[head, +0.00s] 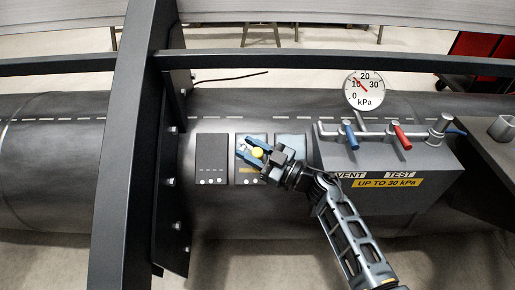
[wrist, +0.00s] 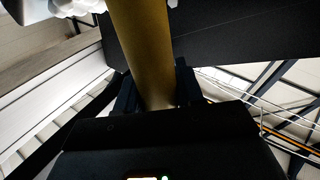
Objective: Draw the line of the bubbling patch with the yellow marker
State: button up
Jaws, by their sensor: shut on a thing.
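My gripper (head: 249,149) is in front of the middle patch (head: 243,179) on the dark float. It is shut on the yellow marker, whose round yellow end (head: 257,152) shows between the blue fingers. In the wrist view the yellow marker (wrist: 143,50) runs up from between the fingers, and white rounded blobs show near its far end. A dark left patch (head: 212,158) has a dashed line and white dots along its lower edge. A grey-blue right patch (head: 290,140) is partly covered by my gripper. I cannot tell which patch is bubbling.
A dark box (head: 390,160) with a blue lever (head: 351,136), a red lever (head: 401,136) and a pressure gauge (head: 364,90) stands right of the patches. A thick dark upright beam (head: 130,130) stands to the left. A dark rail (head: 300,60) crosses behind.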

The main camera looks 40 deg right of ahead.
jog(key=w+a, duration=0.3)
jog(key=a, duration=0.2)
jog(key=shift+w+p, duration=0.3)
jog(key=shift+p, duration=0.15)
jog(key=shift+a, duration=0.1)
jog(key=s+a+r+p, duration=0.2)
jog(key=s+r+p, duration=0.1)
jog(key=p, duration=0.4)
jog(key=shift+r, duration=0.9)
jog(key=shift+a+r, duration=0.1)
